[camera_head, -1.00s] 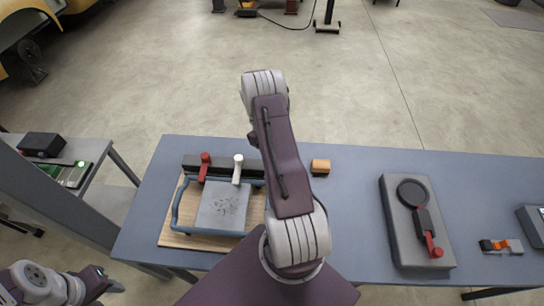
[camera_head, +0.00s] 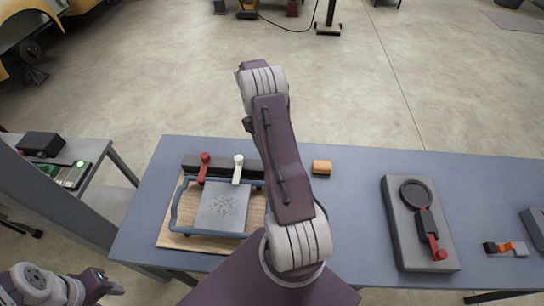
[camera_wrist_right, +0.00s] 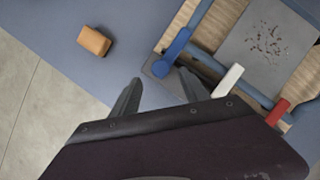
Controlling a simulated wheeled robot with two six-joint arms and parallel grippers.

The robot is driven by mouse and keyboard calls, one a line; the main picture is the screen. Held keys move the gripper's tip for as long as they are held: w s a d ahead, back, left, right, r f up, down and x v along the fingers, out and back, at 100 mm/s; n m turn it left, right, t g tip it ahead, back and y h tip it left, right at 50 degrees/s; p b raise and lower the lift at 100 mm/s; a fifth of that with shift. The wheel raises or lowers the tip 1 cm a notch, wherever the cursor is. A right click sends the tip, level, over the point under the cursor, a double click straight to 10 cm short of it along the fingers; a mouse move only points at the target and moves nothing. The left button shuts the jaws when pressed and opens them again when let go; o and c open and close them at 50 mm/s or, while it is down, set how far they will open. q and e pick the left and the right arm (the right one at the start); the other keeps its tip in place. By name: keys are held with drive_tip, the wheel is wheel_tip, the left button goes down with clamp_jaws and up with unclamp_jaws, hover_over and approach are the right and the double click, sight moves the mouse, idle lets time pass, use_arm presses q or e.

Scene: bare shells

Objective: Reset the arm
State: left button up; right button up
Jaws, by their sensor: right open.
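My right arm (camera_head: 280,160) rises in the middle of the head view and folds over at its top. Its gripper is hidden there. In the right wrist view my right gripper (camera_wrist_right: 158,90) has its two dark fingers apart with nothing between them, above the bench near its edge. My left arm (camera_head: 45,285) shows at the lower left corner of the head view. Its gripper end (camera_head: 106,286) is small, and its fingers cannot be made out.
A blue-grey bench (camera_head: 345,225) carries a blue-framed fixture (camera_head: 175,215) on a wooden board, an orange block (camera_head: 322,167), a grey device (camera_head: 400,245) with a red handle, and a small orange-and-grey part (camera_head: 507,248). A side table (camera_head: 85,190) stands left.

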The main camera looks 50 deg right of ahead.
drive_tip(key=shift+v, duration=1.8)
